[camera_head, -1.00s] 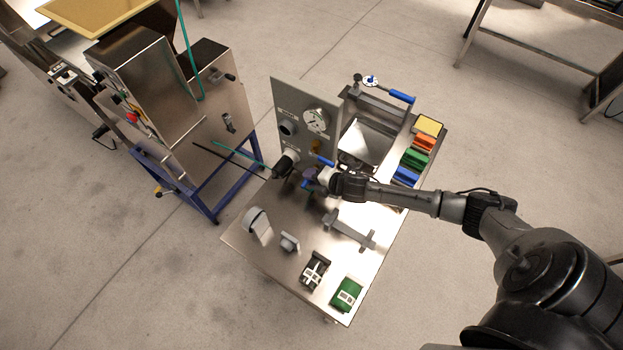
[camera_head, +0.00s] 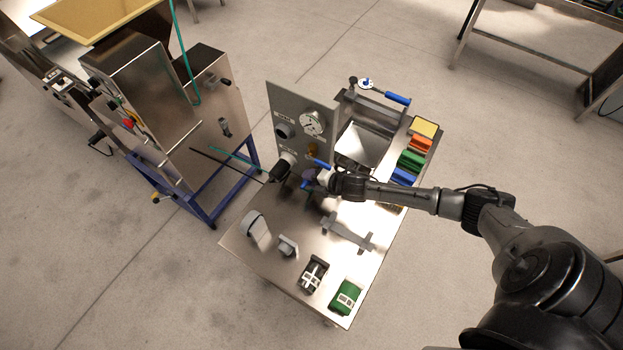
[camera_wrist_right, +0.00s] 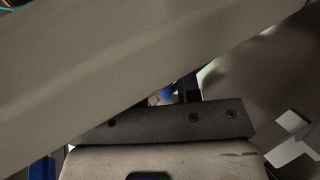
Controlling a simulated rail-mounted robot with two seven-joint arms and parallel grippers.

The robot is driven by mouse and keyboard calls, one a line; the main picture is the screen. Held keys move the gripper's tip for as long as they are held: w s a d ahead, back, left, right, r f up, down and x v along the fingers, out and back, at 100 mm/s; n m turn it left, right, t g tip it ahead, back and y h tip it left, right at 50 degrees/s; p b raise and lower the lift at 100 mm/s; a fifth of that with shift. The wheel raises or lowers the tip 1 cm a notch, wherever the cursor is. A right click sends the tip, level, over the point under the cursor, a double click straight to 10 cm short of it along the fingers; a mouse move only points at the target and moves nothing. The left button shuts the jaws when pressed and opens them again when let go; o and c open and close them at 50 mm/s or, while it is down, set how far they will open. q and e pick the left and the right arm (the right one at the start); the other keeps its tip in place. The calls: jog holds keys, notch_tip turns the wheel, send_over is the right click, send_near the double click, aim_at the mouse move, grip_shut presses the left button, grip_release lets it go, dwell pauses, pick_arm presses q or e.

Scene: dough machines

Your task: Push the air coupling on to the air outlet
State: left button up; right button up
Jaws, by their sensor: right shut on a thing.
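My right gripper (camera_head: 312,177) is in front of the lower part of the upright grey panel (camera_head: 299,103) on the steel table. It is shut on a small dark thing, seemingly the air coupling, mostly hidden by the fingers. A small brass fitting (camera_head: 313,149) on the panel, just above the gripper, looks like the air outlet. I cannot tell whether coupling and outlet touch. In the right wrist view a wide grey surface crosses diagonally, above the gripper body (camera_wrist_right: 165,160), and hides the grip. My left gripper is not in view.
The panel carries a round gauge (camera_head: 312,122) and a dark protruding fitting (camera_head: 281,168) left of the gripper. A grey bracket (camera_head: 347,232), a black block (camera_head: 314,273) and a green block (camera_head: 346,296) lie on the table (camera_head: 262,268). A steel machine (camera_head: 150,95) stands left.

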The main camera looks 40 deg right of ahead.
jog(key=shift+d, duration=0.25)
jog(key=o, duration=0.5)
jog(key=shift+f, duration=0.1)
jog(key=shift+o, duration=1.4)
jog(key=shift+w+d, duration=0.1)
jog(key=shift+d, duration=0.05)
jog(key=shift+o, duration=1.1)
jog(key=shift+a, duration=0.2)
jog(key=shift+o, duration=1.1)
jog(key=shift+s+r, duration=0.2)
jog(key=shift+r, duration=0.05)
jog(key=shift+s+r+p, duration=0.1)
jog(key=shift+p, duration=0.25)
